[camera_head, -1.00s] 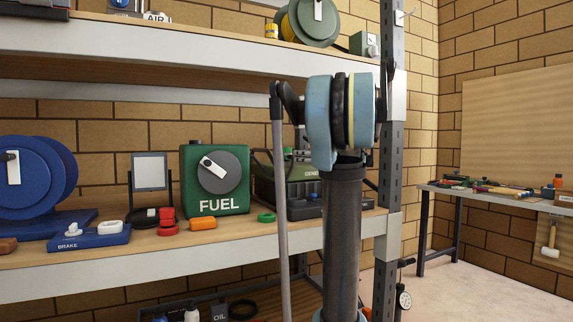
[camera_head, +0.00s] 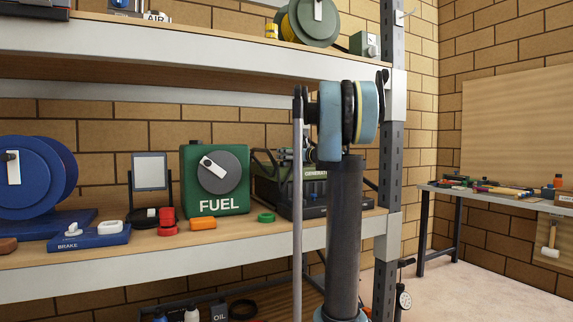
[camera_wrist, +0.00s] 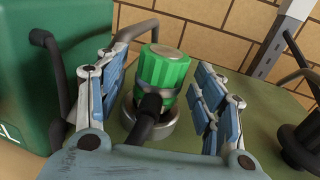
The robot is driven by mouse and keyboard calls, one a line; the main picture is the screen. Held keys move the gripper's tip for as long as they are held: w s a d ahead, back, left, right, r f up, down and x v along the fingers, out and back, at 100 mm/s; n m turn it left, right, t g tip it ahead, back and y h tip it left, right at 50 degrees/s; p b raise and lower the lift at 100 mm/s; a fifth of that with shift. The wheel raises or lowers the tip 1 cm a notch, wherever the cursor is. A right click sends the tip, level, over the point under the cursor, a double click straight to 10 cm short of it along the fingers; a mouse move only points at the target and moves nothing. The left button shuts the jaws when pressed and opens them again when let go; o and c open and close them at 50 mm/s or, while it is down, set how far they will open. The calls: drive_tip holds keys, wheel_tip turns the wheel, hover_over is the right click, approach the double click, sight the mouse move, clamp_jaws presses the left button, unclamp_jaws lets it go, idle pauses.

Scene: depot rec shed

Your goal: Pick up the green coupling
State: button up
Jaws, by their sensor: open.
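The green coupling (camera_wrist: 163,69) is a ribbed green cylinder with a flat metal cap, upright and slightly tilted in the wrist view. A black hose or stem joins its near side, and a round grey collar (camera_wrist: 162,130) surrounds its base. My gripper (camera_wrist: 161,72) is open, with one blue-padded finger on each side of the coupling. Gaps show on both sides, so the fingers appear apart from it. The coupling stands over the green top of the generator (camera_wrist: 262,115). In the head view, my arm covers part of the generator (camera_head: 284,198), and I cannot make out the coupling there.
The green FUEL can (camera_head: 231,203) stands left of the generator; its side (camera_wrist: 25,75) is close to my left finger. Black bars of the generator frame (camera_wrist: 130,32) rise nearby. A small green ring (camera_head: 265,217) lies on the shelf (camera_head: 200,248). A shelf post (camera_head: 391,150) stands right.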

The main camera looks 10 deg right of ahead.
drive_tip(key=shift+w+a, duration=0.25)
drive_tip(key=shift+w, duration=0.2)
drive_tip(key=shift+c, duration=0.6)
drive_tip(key=c, duration=1.2)
wheel_tip(320, 180, up, 10)
drive_tip(key=shift+r, duration=0.1)
